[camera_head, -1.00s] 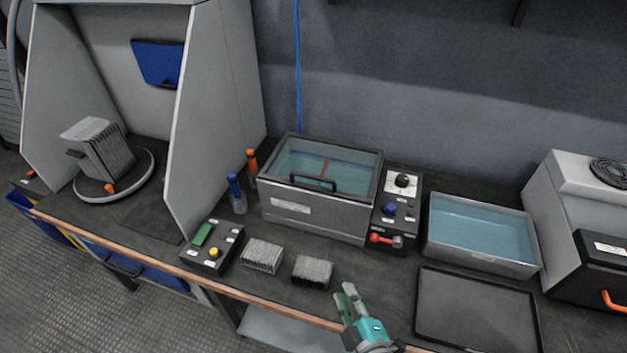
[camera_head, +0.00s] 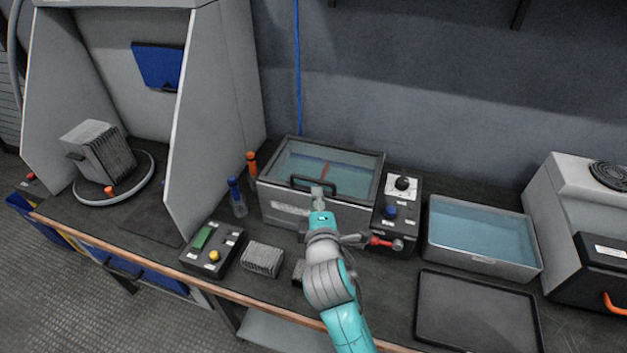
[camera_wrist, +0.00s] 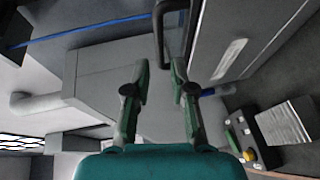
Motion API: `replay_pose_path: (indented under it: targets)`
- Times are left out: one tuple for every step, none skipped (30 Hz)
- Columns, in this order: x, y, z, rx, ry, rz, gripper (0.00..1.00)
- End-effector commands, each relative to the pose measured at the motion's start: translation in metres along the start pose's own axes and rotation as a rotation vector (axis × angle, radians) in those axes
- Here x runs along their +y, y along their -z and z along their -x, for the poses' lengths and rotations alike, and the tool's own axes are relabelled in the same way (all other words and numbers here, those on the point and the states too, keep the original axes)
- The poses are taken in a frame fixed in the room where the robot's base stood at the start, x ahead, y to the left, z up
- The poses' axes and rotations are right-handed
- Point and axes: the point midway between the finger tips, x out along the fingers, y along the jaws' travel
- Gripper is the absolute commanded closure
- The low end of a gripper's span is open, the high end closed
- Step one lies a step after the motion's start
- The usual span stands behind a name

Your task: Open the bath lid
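The bath (camera_head: 350,214) is a grey metal box with a dark-framed clear lid (camera_head: 345,158), which is shut; blue liquid shows through it. A black bar handle (camera_head: 300,183) sits at the lid's front edge. My gripper (camera_head: 317,193) is at the front of the bath, close to the handle, and my arm hides part of the bath front. In the wrist view my gripper (camera_wrist: 160,80) has its two fingers spread with nothing between them. The handle (camera_wrist: 160,38) lies just beyond the fingertips there, apart from them as far as I can tell.
A control box (camera_head: 397,212) with knobs and a red lever (camera_head: 384,242) stands right of the bath. An open water basin (camera_head: 480,236) and a black tray (camera_head: 478,310) are further right. Finned blocks (camera_head: 262,259), a button box (camera_head: 212,247) and two bottles stand at left.

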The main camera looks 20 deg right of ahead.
Motion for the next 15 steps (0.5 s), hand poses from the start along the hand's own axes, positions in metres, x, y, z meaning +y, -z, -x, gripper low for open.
replay_pose_path:
  targets:
    - [0.001, 0.000, -0.010, -0.001, -0.001, -0.001, 0.76]
    - [0.001, 0.000, -0.015, -0.001, 0.000, -0.002, 0.76]
    - [0.001, 0.000, -0.023, -0.001, 0.000, -0.003, 0.76]
    - [0.001, -0.001, -0.028, -0.001, 0.000, -0.003, 0.76]
    - [0.001, -0.001, -0.034, -0.001, 0.000, -0.003, 0.76]
    - [0.001, 0.000, -0.041, -0.001, -0.001, -0.003, 0.76]
    - [0.000, 0.000, -0.046, -0.001, 0.000, -0.002, 0.76]
    - [0.000, 0.000, -0.051, 0.000, 0.000, -0.002, 0.76]
    - [0.001, 0.000, -0.057, 0.000, 0.000, -0.003, 0.76]
    - [0.001, 0.000, -0.061, 0.000, -0.001, -0.003, 0.76]
    - [0.000, 0.000, -0.065, 0.000, 0.000, -0.003, 0.76]
    - [0.000, 0.000, -0.069, 0.000, 0.000, -0.002, 0.76]
    - [0.001, 0.000, -0.072, 0.000, 0.000, -0.002, 0.76]
    - [0.000, 0.000, -0.075, 0.000, 0.000, -0.002, 0.76]
    - [0.000, 0.000, -0.078, 0.000, 0.000, -0.002, 0.76]
